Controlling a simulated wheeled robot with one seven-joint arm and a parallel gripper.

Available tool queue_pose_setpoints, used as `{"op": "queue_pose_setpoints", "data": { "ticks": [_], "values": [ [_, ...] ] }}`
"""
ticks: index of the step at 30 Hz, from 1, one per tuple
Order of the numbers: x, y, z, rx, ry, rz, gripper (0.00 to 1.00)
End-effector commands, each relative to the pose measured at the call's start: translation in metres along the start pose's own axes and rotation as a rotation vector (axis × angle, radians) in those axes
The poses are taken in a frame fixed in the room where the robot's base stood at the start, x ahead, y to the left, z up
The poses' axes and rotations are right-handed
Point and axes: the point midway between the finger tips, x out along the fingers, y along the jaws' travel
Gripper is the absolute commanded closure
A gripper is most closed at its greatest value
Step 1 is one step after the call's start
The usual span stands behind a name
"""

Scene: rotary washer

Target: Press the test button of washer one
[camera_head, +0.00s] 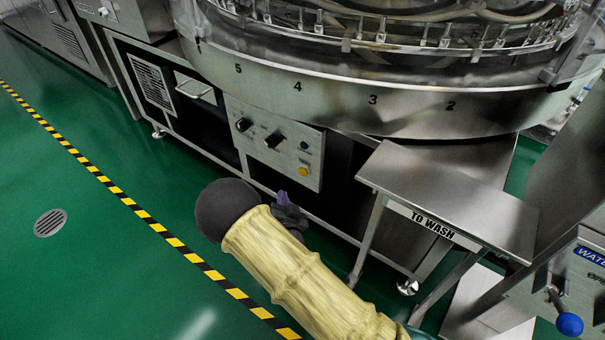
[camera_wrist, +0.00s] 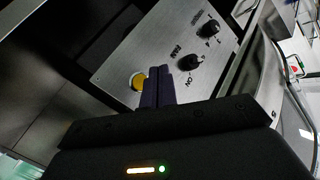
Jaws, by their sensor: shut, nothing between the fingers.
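The washer's control panel (camera_head: 270,140) is a grey metal plate on the front below the round drum. It has two black knobs, a small dark button (camera_head: 304,145) and a yellow button (camera_head: 303,171) at its lower right. In the wrist view the panel (camera_wrist: 125,55) fills the middle, with the yellow button (camera_wrist: 138,81) just left of my fingertips. My gripper (camera_wrist: 159,72) is shut and empty, its dark fingers pointing at the panel and partly covering the area beside the yellow button. In the head view my gripper (camera_head: 284,197) is below the panel's lower right. I cannot tell whether the fingers touch the panel.
A steel table marked "TO WASH" (camera_head: 460,200) stands right of the panel. The round steel drum (camera_head: 350,105) overhangs above. A blue-knobbed valve (camera_head: 569,324) is at the lower right. Green floor with a yellow-black stripe (camera_head: 150,222) lies open to the left.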

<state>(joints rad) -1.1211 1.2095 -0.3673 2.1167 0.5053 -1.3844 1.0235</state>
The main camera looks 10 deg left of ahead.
Motion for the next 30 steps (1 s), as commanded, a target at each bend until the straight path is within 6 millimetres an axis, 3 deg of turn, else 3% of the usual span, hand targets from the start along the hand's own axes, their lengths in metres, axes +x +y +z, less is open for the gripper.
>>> {"op": "queue_pose_setpoints", "data": {
  "ticks": [18, 30],
  "values": [
    [0.048, 0.032, -0.032, 0.000, -0.005, -0.005, 1.00],
    [0.052, 0.035, -0.035, -0.001, -0.006, -0.005, 1.00]
  ]
}}
